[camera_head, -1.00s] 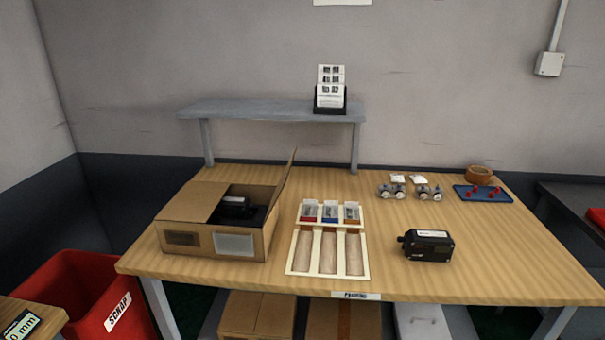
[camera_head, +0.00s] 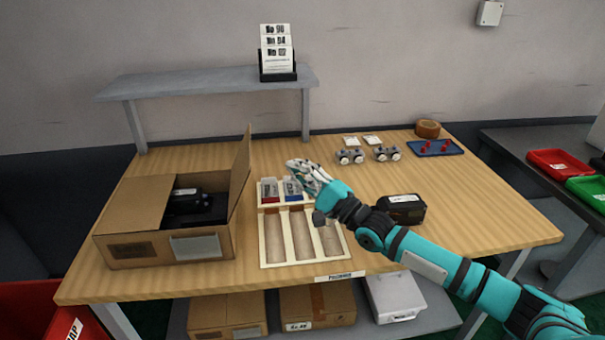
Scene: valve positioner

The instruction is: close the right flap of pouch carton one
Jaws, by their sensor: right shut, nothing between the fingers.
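The pouch carton (camera_head: 125,245) is a brown cardboard box on the left of the table. Its left flap (camera_head: 133,203) lies flat over the left part of the opening. Its right flap (camera_head: 241,174) stands up, leaning slightly outward. A black device (camera_head: 190,201) shows inside through the opening. My right gripper (camera_head: 294,165) is shut and empty, above the back of the wooden tray, to the right of the raised flap and apart from it. My left gripper is out of view.
A wooden tray (camera_head: 288,238) with pouches in its back compartments stands right of the carton. A black device (camera_head: 402,208) sits partly behind my right arm. A grey shelf (camera_head: 200,82) stands behind the carton. Small fittings (camera_head: 350,157) and a blue tray (camera_head: 436,148) lie at the back right.

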